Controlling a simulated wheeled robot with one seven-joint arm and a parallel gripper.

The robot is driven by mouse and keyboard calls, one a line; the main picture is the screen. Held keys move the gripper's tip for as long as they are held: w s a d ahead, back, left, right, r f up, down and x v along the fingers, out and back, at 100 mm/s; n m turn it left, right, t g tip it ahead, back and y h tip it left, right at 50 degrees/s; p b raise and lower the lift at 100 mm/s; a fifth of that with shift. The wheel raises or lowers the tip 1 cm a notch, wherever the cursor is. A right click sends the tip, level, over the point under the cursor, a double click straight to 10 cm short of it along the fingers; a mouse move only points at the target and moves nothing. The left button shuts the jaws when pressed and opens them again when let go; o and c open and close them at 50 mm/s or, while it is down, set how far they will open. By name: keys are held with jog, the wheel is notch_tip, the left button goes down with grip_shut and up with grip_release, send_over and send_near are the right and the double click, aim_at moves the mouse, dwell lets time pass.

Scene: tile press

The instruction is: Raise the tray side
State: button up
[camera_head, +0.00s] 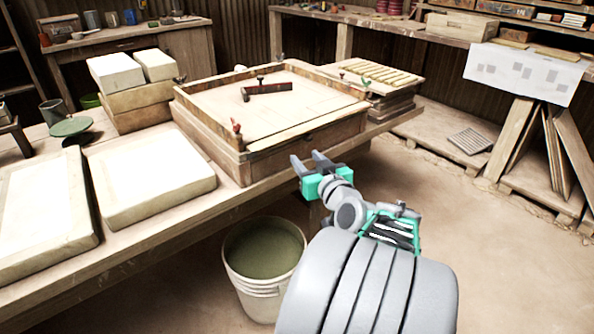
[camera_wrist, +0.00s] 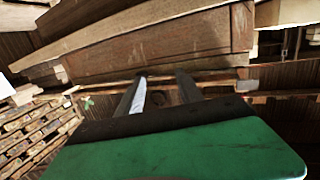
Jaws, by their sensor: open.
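The wooden tray (camera_head: 300,102) sits on the workbench, with a raised rim strip standing along its left edge and another along its back. Its near front side (camera_head: 305,128) lies low and flat along the front edge. The tray's wooden base also fills the upper part of the wrist view (camera_wrist: 150,52). My gripper (camera_head: 309,161) is open and empty, just in front of the tray's front face and a little below its top. In the wrist view its two fingers (camera_wrist: 163,90) point at the wood, apart from each other. I cannot tell if they touch it.
A red-handled clamp (camera_head: 236,127) stands at the tray's near left corner. A dark tool (camera_head: 266,90) lies on the tray. White slabs (camera_head: 150,180) lie to the left on the workbench. A bucket (camera_head: 264,262) of greenish liquid stands on the floor below.

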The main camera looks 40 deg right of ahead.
jog(key=shift+m+t+h, duration=0.3)
jog(key=shift+m+h, duration=0.2)
jog(key=shift+h, duration=0.4)
jog(key=w+d, duration=0.6)
jog(key=shift+b, duration=0.3)
grip_shut()
